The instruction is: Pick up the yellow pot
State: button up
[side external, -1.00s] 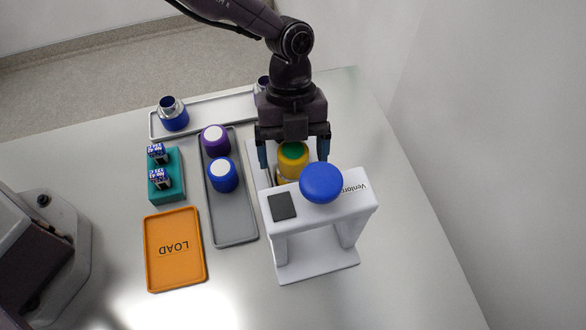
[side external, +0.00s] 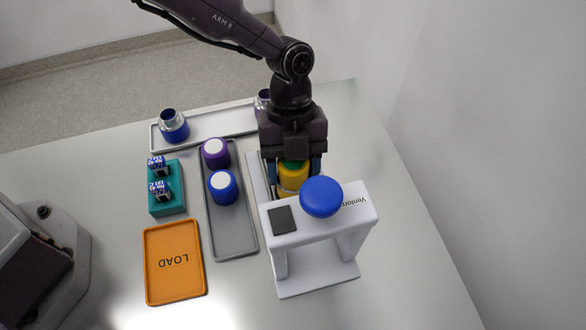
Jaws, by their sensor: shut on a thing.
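The yellow pot (side external: 292,179) with a green top stands behind the white press-like device, in the side external view. My gripper (side external: 294,181) points down around it, one blue-grey finger on each side, and is shut on it. The palm covers part of the green top. The device hides the pot's lower part, so I cannot tell whether it touches the surface beneath.
The white device (side external: 362,212) with a blue knob (side external: 321,197) stands just in front of the pot. A grey tray (side external: 233,240) holds purple and blue pots to the left. Further left are a teal block (side external: 168,205) and orange LOAD tray (side external: 174,285). A silver-and-blue jar (side external: 173,126) stands behind.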

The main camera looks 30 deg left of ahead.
notch_tip(320, 180, up, 2)
jog(key=shift+r, duration=0.2)
jog(key=s+a+r, duration=0.9)
jog(key=s+r, duration=0.1)
jog(key=r, duration=0.3)
jog(key=shift+s, duration=0.3)
jog(key=shift+r, duration=0.1)
